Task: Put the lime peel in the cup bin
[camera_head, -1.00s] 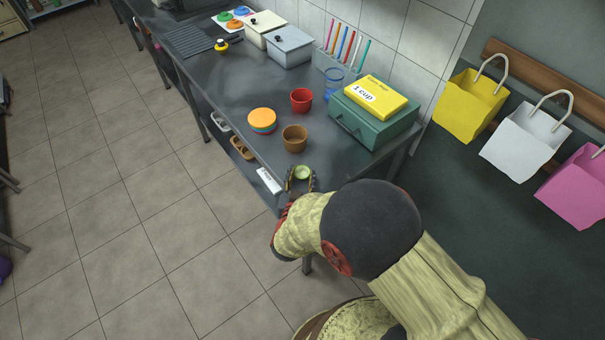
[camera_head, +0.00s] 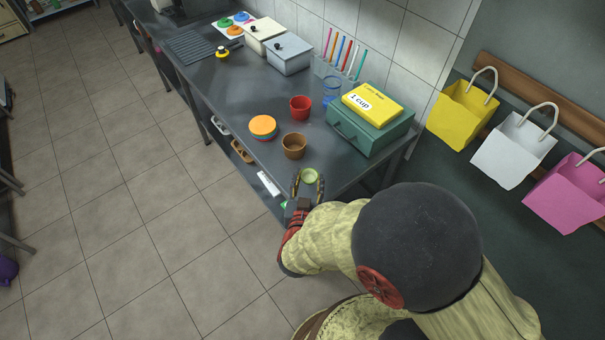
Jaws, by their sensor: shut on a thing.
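The lime peel (camera_head: 310,176) is a small light-green round piece between the fingertips of my gripper (camera_head: 308,181). My gripper is shut on it near the front edge of the grey table. Whether the peel touches the tabletop is not clear. A brown cup-shaped container (camera_head: 294,147) stands just beyond the peel, and a red cup (camera_head: 300,108) stands further back. No container is clearly marked as the cup bin, so I cannot tell which it is.
A stack of coloured discs (camera_head: 263,128) lies left of the brown container. A green box (camera_head: 371,128) with a yellow "1 cup" box (camera_head: 373,103) on it stands at the right. A blue clear cup (camera_head: 331,91) is behind.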

